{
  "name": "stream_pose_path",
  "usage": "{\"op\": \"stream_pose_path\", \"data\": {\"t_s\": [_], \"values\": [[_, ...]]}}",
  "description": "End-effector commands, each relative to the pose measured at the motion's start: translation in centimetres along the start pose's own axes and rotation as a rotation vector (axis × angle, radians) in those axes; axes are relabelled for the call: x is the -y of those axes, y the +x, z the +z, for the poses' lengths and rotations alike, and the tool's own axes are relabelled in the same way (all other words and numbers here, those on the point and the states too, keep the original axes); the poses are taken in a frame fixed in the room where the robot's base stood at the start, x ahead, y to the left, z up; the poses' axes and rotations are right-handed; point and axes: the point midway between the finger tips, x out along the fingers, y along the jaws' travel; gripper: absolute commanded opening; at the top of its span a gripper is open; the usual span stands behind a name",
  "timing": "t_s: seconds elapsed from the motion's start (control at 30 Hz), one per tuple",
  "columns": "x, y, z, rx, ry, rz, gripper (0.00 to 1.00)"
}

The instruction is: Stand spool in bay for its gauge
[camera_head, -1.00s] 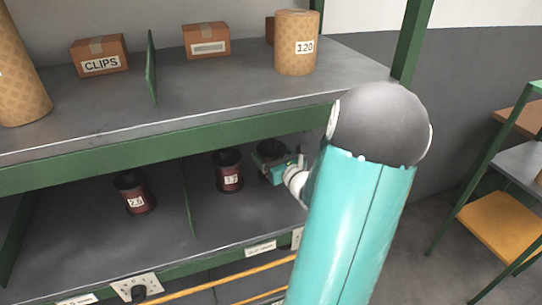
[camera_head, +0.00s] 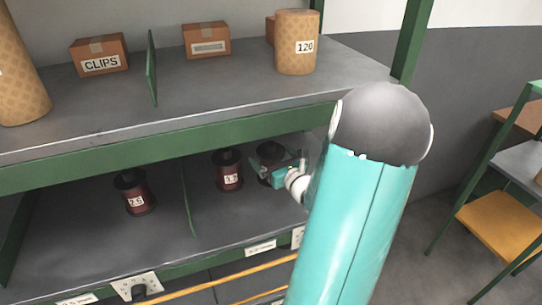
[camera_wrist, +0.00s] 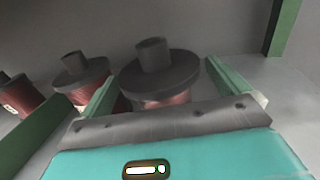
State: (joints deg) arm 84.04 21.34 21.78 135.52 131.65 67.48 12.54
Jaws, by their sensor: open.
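A dark-flanged spool with red winding (camera_head: 269,152) stands upright on the lower shelf (camera_head: 85,245), in the right bay. In the wrist view the same spool (camera_wrist: 158,72) stands just beyond and between the fingertips. My gripper (camera_head: 287,168) is open around the near side of this spool; its teal body hides part of the winding, and I cannot tell if a finger touches it. A second spool (camera_head: 228,171), with a label I read as 1.2, stands just left of it. A third spool (camera_head: 134,192), labelled about 2.5, stands in the left bay.
A low green divider (camera_head: 188,203) separates the bays. The front edge carries label plates (camera_head: 261,248) and a socket plate (camera_head: 137,287). The upper shelf (camera_head: 210,88) lies above the spools. A green post (camera_head: 412,42) stands at the right.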

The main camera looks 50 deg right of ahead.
Motion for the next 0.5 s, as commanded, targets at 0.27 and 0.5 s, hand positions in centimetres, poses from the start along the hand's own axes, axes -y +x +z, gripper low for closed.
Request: {"op": "stream_pose_path", "data": {"t_s": [0.27,0.5], "values": [[0.0,-5.9,0.0,-0.001,-0.001,-0.003,1.0],[0.0,-10.0,0.0,-0.001,-0.001,-0.002,1.0]]}}
